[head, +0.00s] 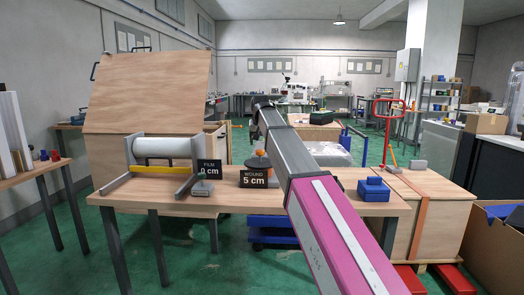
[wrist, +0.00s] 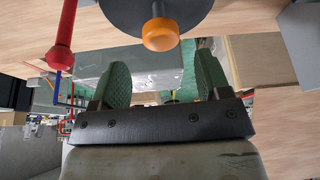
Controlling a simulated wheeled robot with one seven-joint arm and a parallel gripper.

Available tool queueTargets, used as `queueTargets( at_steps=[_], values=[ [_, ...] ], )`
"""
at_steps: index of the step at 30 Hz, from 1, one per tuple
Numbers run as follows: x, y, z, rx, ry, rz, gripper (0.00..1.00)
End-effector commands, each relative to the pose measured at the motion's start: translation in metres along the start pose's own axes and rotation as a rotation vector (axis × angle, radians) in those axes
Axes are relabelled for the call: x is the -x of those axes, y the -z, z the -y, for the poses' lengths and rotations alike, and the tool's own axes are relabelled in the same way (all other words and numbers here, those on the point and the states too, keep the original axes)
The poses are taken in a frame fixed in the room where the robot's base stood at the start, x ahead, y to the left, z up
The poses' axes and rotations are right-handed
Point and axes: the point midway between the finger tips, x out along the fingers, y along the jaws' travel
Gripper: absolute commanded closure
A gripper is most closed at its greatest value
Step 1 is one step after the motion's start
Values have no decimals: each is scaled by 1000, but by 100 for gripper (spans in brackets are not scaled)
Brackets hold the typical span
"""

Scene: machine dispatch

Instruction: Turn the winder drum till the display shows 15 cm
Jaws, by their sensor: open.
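The winder drum (head: 258,161) stands on the wooden bench, partly hidden behind its display; an orange knob shows at its top. In the wrist view the drum is a dark grey disc (wrist: 180,14) at the top edge, cut off by the frame, with the orange knob (wrist: 160,35) on it. The WOUND display (head: 254,179) reads 5 cm. My gripper (wrist: 163,78) is open and empty, its green-padded fingers apart. The knob appears beyond the gap between the fingertips, not between the pads. In the head view my arm reaches up from the lower right and the fingers are hard to make out.
Left of the drum are a white film roll (head: 162,147) and a FILM display (head: 209,168), partly hidden, ending in 0 cm. A blue block (head: 373,189) sits at the bench's right. A wooden crate (head: 440,215) stands further right. A red rod (wrist: 64,35) shows in the wrist view.

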Motion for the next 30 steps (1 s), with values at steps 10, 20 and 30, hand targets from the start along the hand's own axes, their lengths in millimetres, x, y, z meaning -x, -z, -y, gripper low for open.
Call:
queueTargets(
  at_steps=[10,20,30],
  values=[
    [-45,0,0,-1,-1,0,30],
    [-50,0,0,-1,-1,-1,30],
    [-50,0,0,-1,-1,0,97]
  ],
)
